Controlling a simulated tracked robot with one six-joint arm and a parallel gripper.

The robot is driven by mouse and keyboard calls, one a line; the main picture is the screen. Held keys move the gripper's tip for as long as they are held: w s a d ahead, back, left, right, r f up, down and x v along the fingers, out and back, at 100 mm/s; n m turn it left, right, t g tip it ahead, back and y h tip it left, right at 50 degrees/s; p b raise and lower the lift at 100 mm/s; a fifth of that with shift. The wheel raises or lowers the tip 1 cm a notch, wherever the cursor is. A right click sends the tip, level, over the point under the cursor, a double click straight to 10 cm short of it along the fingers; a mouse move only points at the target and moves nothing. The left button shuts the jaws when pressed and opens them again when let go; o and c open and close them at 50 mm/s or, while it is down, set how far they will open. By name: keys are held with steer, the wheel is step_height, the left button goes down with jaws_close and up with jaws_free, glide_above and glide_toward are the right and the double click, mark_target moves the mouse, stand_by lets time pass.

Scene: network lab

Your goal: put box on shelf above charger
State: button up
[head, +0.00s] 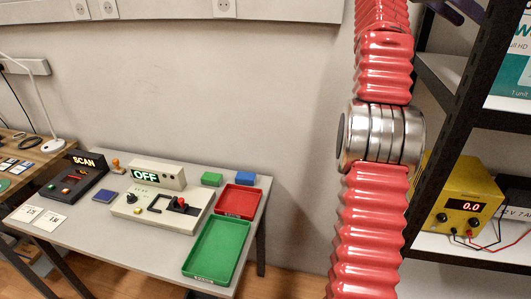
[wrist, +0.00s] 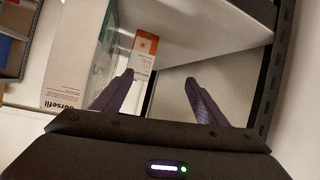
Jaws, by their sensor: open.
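My gripper (wrist: 161,77) is open in the wrist view, its two dark fingers spread with nothing held between them. A small white and orange box (wrist: 145,46) stands just beyond the left fingertip, apart from the jaws as far as I can tell. A larger white and teal box (wrist: 75,55) is at the left of the wrist view. In the head view, a yellow device with a red 0.0 display (head: 462,205) stands on a shelf at right; I cannot tell whether it is the charger. A dark finger of my gripper shows at the head view's top edge, partly cut off.
The black-framed shelf unit (head: 462,90) has a teal and white box (head: 512,65) on an upper level. A black post (wrist: 268,85) stands right of my gripper. The grey table (head: 110,245) at left holds a red tray (head: 238,201), a green tray (head: 216,250) and control boxes.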

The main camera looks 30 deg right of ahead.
steer(key=w+a+f+n+t+y, duration=0.1)
steer(key=w+a+f+n+t, duration=0.3)
steer(key=a, duration=0.5)
steer(key=w+a+f+n+t+y, duration=0.1)
steer(key=w+a+f+n+t, duration=0.15)
steer(key=a+n, duration=0.4)
steer(key=w+a+f+n+t+y, duration=0.1)
steer(key=w+a+f+n+t, duration=0.3)
steer(key=a, duration=0.6)
steer(key=s+a+f+n+t+y, duration=0.1)
steer(key=s+a+f+n+y, duration=0.3)
steer(key=a+f, duration=1)
steer(key=s+a+f+n+y, duration=0.4)
steer(key=s+a+f, duration=0.7)
steer(key=a, duration=0.5)
step_height(320, 180, down, 3)
steer(key=shift+s+r+t, duration=0.15)
steer(key=shift+s+t, duration=0.05)
steer(key=shift+t, duration=0.15)
steer(key=shift+a, duration=0.1)
steer(key=shift+c, duration=0.3)
